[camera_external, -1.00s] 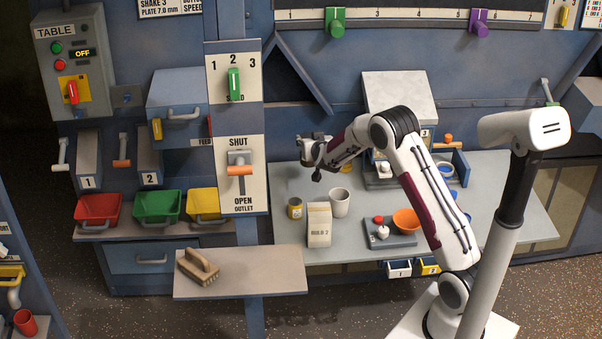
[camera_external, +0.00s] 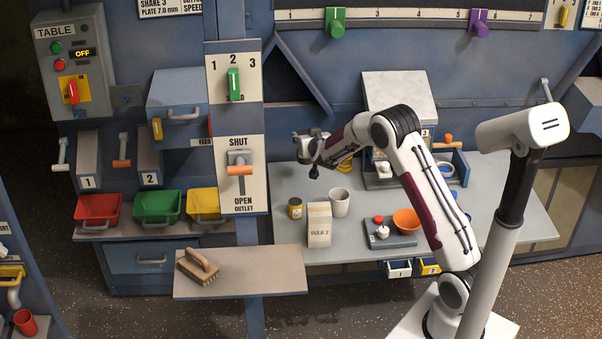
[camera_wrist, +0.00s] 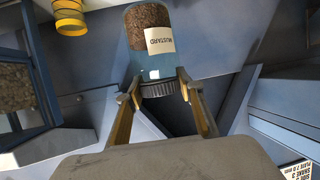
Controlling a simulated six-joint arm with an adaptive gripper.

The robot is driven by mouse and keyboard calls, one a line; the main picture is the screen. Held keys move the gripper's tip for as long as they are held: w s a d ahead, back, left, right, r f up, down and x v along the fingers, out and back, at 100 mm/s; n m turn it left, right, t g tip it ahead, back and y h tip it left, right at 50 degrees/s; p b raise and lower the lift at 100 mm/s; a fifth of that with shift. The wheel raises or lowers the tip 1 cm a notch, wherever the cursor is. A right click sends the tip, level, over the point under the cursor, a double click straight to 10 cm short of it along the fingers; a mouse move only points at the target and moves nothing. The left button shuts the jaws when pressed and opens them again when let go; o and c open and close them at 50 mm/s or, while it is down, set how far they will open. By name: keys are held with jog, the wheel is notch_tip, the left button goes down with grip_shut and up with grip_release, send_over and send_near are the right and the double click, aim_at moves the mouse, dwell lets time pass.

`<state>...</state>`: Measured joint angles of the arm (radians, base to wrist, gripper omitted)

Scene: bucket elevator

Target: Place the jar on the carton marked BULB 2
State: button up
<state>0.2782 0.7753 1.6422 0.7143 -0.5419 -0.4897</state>
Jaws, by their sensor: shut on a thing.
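A clear jar (camera_wrist: 150,35) of brown contents, with a MUSTARD label and a dark ribbed lid, shows in the wrist view. My gripper (camera_wrist: 162,95) is shut on it at the lid end. In the external view my gripper (camera_external: 306,150) is above the worktable, up and slightly left of the carton marked BULB 2 (camera_external: 319,226). The held jar cannot be made out clearly there. The pale carton stands upright on the table, its top apparently bare.
A small yellow container (camera_external: 295,208) stands left of the carton and a whitish cup (camera_external: 340,202) right of it. A brush (camera_external: 198,267) lies on the front shelf (camera_external: 245,285).

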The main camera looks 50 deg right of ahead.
jog(key=s+a+r+n+t+y, duration=0.1)
jog(key=s+a+r, duration=0.2)
jog(key=a+r, duration=1.25)
jog(key=s+a+r, duration=0.1)
jog(key=s+a, duration=0.5)
jog(key=s, duration=0.3)
jog(key=s+d+f+m+g+h, duration=0.1)
jog(key=s+d+f, duration=0.2)
jog(key=s, duration=0.5)
jog(key=shift+f+m+h, duration=0.15)
jog(key=shift+m+h, duration=0.15)
jog(key=shift+h, duration=0.1)
jog(key=shift+s+f, duration=0.1)
notch_tip(320, 180, down, 6)
jog(key=shift+f, duration=0.1)
